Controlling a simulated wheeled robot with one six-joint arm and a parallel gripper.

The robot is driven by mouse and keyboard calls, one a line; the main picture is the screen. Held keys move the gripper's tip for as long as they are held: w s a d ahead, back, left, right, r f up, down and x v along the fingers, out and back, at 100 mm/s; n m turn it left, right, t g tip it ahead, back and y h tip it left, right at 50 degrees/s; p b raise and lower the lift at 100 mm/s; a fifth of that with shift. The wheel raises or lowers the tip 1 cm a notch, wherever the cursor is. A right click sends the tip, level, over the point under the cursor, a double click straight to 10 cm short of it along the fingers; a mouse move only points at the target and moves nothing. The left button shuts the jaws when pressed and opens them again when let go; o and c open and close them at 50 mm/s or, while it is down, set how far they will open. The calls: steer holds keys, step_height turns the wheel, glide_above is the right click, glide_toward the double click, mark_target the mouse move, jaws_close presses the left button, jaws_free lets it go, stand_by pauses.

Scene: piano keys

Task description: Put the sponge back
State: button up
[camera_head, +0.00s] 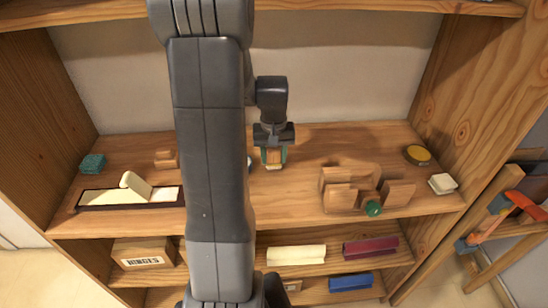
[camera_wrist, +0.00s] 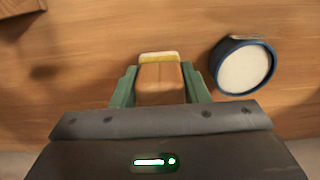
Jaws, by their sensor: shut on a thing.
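My gripper (camera_head: 273,157) is over the middle of the shelf board, its two green fingers shut on a small orange-brown block (camera_wrist: 160,82) with a yellow and white end. The block also shows in the head view (camera_head: 273,158). I cannot tell whether it is the sponge or whether it touches the board. A rough teal block (camera_head: 93,163), sponge-like, lies at the far left of the same shelf. A small cream block (camera_head: 442,183) lies at the right edge.
A blue-rimmed round tin (camera_wrist: 243,66) is close right of the held block in the wrist view. Wooden pieces (camera_head: 340,195), a green ball (camera_head: 373,208) and a yellow round tin (camera_head: 417,154) are right. A dark tray (camera_head: 88,208) is left. My arm hides the middle left.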

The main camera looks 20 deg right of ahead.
mark_target(274, 150)
steer(key=shift+f, duration=0.45)
steer(key=shift+f, duration=0.15)
steer(key=o, duration=0.9)
steer(key=shift+o, duration=0.2)
step_height(274, 150, up, 12)
steer(key=shift+r, duration=0.15)
